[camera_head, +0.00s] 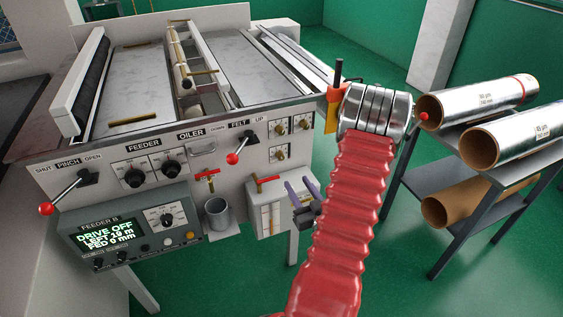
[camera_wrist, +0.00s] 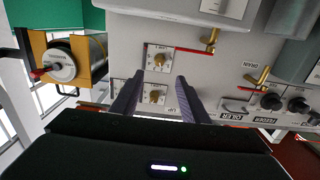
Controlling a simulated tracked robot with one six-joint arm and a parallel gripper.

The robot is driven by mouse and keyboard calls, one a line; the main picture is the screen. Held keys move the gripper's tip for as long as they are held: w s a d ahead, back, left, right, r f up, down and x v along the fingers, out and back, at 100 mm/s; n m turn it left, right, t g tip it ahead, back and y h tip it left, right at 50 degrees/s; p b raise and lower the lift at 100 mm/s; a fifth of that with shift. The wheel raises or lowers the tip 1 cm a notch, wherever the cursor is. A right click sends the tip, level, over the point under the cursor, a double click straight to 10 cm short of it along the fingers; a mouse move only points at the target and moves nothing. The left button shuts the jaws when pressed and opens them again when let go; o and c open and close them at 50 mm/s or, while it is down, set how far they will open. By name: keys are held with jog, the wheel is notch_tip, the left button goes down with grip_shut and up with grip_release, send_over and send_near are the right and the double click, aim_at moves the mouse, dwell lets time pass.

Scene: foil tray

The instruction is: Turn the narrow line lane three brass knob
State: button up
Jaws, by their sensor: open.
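Small brass knobs on square white plates sit at the right end of the machine's front panel, one of them a lower knob (camera_head: 280,155) in the head view. The wrist view shows two brass knobs, one farther up the picture (camera_wrist: 158,61) and one lower (camera_wrist: 155,97). Their lane labels are too small to read, so I cannot tell which is lane three. My gripper (camera_head: 302,186) is open, below the knob plates in the head view. In the wrist view my gripper (camera_wrist: 156,80) has its fingers on either side of the lower knob in the picture; contact cannot be told.
A red-handled valve (camera_head: 267,180) and a grey box with a sight window (camera_head: 270,215) are close to my gripper. A red-ball lever (camera_head: 238,152) sticks out left of the knobs. A metal cup (camera_head: 216,217) hangs farther left. Foil rolls (camera_head: 485,99) lie on a rack at right.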

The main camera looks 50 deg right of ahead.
aim_at(282, 159)
jog(key=shift+w, duration=0.1)
jog(key=x, duration=1.3)
jog(key=shift+w+d, duration=0.2)
jog(key=shift+w, duration=0.05)
